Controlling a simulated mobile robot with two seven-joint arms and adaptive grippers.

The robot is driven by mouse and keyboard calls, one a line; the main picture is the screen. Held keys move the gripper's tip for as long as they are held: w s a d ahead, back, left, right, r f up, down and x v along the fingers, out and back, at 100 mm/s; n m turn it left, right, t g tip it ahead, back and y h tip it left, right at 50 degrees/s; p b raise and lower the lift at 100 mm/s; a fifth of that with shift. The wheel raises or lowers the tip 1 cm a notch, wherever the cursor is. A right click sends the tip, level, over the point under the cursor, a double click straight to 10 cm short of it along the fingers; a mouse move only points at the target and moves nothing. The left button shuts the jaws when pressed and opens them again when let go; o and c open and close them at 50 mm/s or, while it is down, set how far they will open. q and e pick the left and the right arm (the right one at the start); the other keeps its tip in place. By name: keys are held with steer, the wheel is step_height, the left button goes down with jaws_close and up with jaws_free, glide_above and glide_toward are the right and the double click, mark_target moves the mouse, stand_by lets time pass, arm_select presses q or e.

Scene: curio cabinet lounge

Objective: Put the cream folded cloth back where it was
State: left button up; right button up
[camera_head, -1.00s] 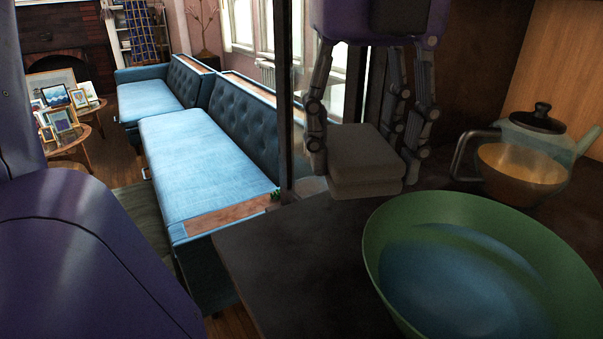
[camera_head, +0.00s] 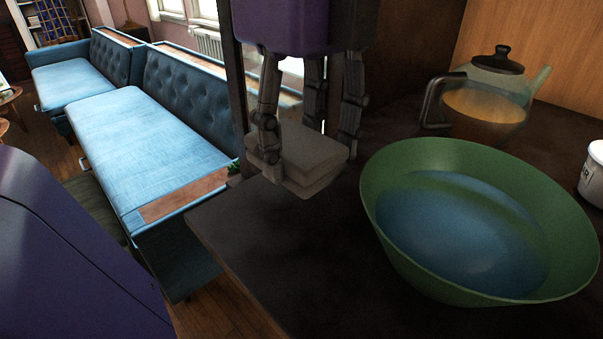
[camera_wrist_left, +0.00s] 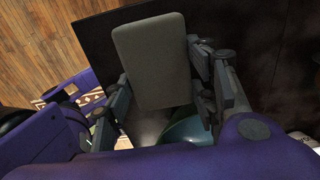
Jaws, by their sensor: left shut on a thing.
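The cream folded cloth (camera_head: 300,150) is a thick, flat stack, greyish in the dim light and slightly tilted. My left gripper (camera_head: 307,140) points down with its fingers on either side of the cloth, shut on it. The cloth is over the left part of a dark surface (camera_head: 300,240), left of the green bowl; I cannot tell whether it touches the surface. In the left wrist view, the cloth (camera_wrist_left: 150,60) shows as a rounded rectangle between the fingers (camera_wrist_left: 160,85). My right gripper is not in view.
A large green bowl (camera_head: 455,165), blue inside, stands close right of the cloth. A glass teapot (camera_head: 487,100) is behind it, and a white cup (camera_head: 594,172) at the right edge. A blue sofa (camera_head: 150,150) is beyond the surface's left edge. The front-left of the surface is clear.

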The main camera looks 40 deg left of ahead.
arm_select(q)
step_height(320, 180, down, 4)
steer(key=shift+r, duration=0.1)
steer(key=shift+f, duration=0.25)
steer(key=shift+f+b, duration=0.2)
steer(key=shift+b, duration=0.15)
steer(key=o, duration=1.5)
steer(key=shift+o, duration=0.2)
steer(key=shift+r, duration=0.15)
